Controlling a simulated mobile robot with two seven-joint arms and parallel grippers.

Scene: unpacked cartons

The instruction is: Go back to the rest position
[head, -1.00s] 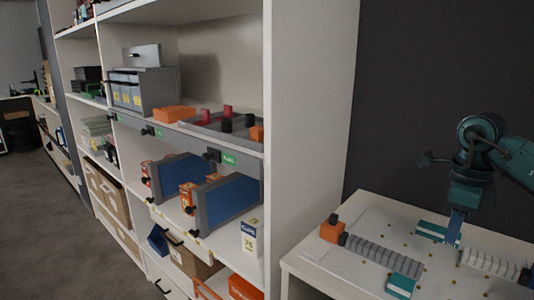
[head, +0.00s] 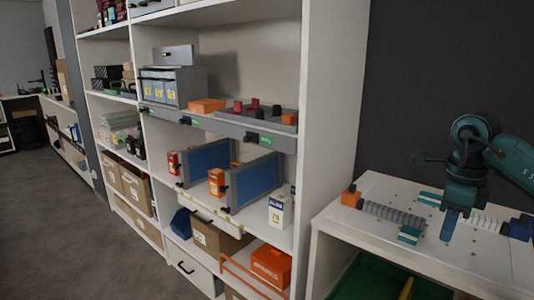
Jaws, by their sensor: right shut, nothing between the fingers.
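My right arm comes in from the right in the head view. Its gripper (head: 449,226) points down over the white worktable (head: 400,240), with the fingers shut and nothing held. It shows in front of the tabletop, between the grey ribbed strip and the white ribbed strip; I cannot tell how far above the surface it is. My left gripper is not in view.
A white shelf unit with a side panel (head: 335,120) stands left of the table. It holds blue panels (head: 252,182), a white-and-blue carton (head: 280,208) and an orange box (head: 271,264). A green bin (head: 375,278) is under the table. Grey floor (head: 60,220) is clear at left.

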